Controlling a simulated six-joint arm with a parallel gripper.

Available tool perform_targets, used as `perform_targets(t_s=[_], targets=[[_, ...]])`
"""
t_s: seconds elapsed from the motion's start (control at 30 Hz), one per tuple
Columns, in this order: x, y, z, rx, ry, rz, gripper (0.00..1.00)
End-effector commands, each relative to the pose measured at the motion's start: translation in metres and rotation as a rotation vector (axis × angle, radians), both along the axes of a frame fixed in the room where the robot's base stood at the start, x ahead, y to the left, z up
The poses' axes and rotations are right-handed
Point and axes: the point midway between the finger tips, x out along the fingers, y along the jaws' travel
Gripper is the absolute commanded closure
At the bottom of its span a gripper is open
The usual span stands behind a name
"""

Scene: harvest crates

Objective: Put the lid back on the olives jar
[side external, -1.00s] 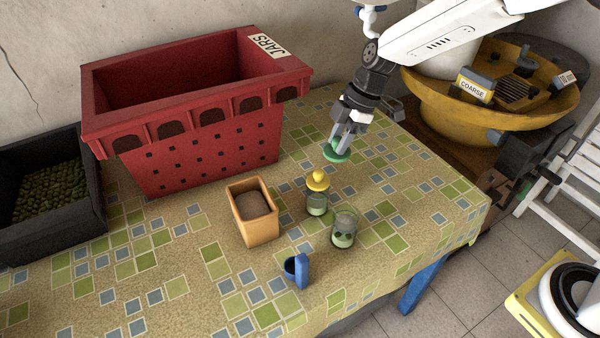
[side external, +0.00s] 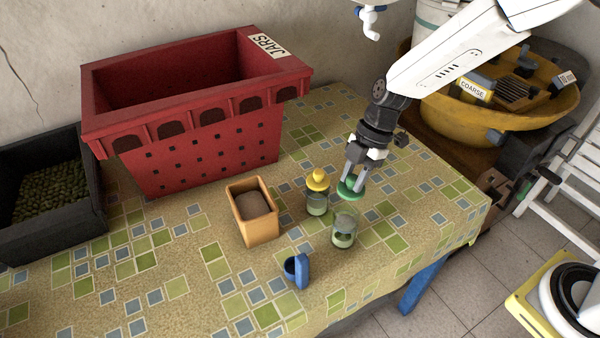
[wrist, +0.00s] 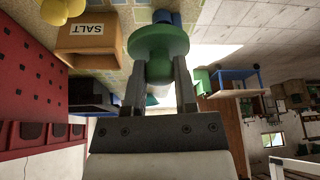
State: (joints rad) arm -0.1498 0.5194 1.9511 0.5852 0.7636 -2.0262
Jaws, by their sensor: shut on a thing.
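My gripper (side external: 357,178) is shut on the green lid (side external: 348,191) by its knob. In the wrist view the round green lid (wrist: 158,40) sits between the fingertips (wrist: 158,72). The olives jar (side external: 344,232) is a clear, uncovered glass standing upright on the table, with dark olives low inside. The lid is just above the jar's mouth in the side view, and a gap seems to remain between them. The jar cannot be made out in the wrist view, where the lid blocks much of the middle.
A jar with a yellow lid (side external: 317,181) stands close left of the olives jar. A tan salt box (side external: 262,229) is further left, and a blue container (side external: 297,270) is in front. A red crate (side external: 200,160) stands behind.

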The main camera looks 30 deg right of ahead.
Motion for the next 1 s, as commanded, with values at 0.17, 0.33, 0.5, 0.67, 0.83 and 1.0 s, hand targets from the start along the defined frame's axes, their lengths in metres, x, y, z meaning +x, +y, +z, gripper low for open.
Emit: perform_targets(t_s=[0.17,0.33,0.5,0.67,0.83,1.0], targets=[[0.0,0.0,-0.004,-0.001,0.0,-0.001,1.0],[0.0,0.0,-0.005,-0.001,0.0,-0.001,1.0],[0.0,0.0,-0.009,-0.001,0.0,-0.001,1.0],[0.0,0.0,-0.016,-0.001,0.001,-0.001,1.0],[0.0,0.0,-0.027,-0.002,0.001,-0.001,1.0],[0.0,0.0,-0.039,-0.003,0.001,-0.003,1.0]])
